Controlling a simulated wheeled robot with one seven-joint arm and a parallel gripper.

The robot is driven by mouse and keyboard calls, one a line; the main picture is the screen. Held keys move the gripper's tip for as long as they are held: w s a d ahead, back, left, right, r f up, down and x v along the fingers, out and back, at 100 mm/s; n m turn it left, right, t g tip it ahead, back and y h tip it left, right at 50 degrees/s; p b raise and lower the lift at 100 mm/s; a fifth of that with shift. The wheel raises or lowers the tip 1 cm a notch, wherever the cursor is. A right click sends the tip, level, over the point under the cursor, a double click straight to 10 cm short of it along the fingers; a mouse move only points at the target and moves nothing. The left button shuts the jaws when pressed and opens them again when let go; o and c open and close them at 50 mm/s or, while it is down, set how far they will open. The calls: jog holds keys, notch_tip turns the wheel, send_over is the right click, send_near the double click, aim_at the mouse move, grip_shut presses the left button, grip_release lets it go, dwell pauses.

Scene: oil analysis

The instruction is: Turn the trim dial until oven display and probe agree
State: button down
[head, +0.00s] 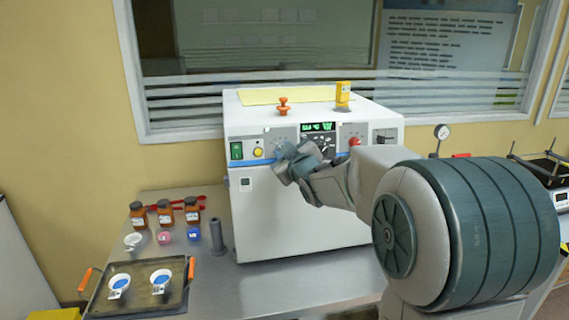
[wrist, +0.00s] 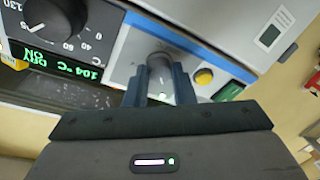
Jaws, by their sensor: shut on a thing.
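The white oven (head: 300,205) stands on the bench, with its green-lit display (head: 318,127) at the top of the front panel. In the wrist view the display (wrist: 70,68) is turned over and seems to read 104 °C. My gripper (head: 292,160) is at the panel, left of the display. In the wrist view its fingers (wrist: 161,88) are shut on a grey round knob, the trim dial (wrist: 159,66), one finger on each side. The dial's pointer is hidden. A yellow device (head: 343,92), perhaps the probe readout, stands on the oven top; its reading is too small to tell.
A large black dial (wrist: 60,14) with a numbered scale is beside the display; a yellow button (wrist: 204,76) is on the dial's other side. An orange knob (head: 283,105) stands on the oven top. Brown bottles (head: 165,212) and a tray (head: 138,305) with dishes are at left.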

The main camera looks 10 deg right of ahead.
jog(key=shift+n+g+y, duration=0.4)
jog(key=shift+n+g, duration=0.1)
jog(key=shift+n, duration=2)
jog(key=c, duration=1.2)
grip_release()
jog(key=shift+c, duration=0.2)
jog(key=v, duration=1.3)
jog(key=shift+s+d, duration=0.15)
jog(key=shift+s, duration=0.25)
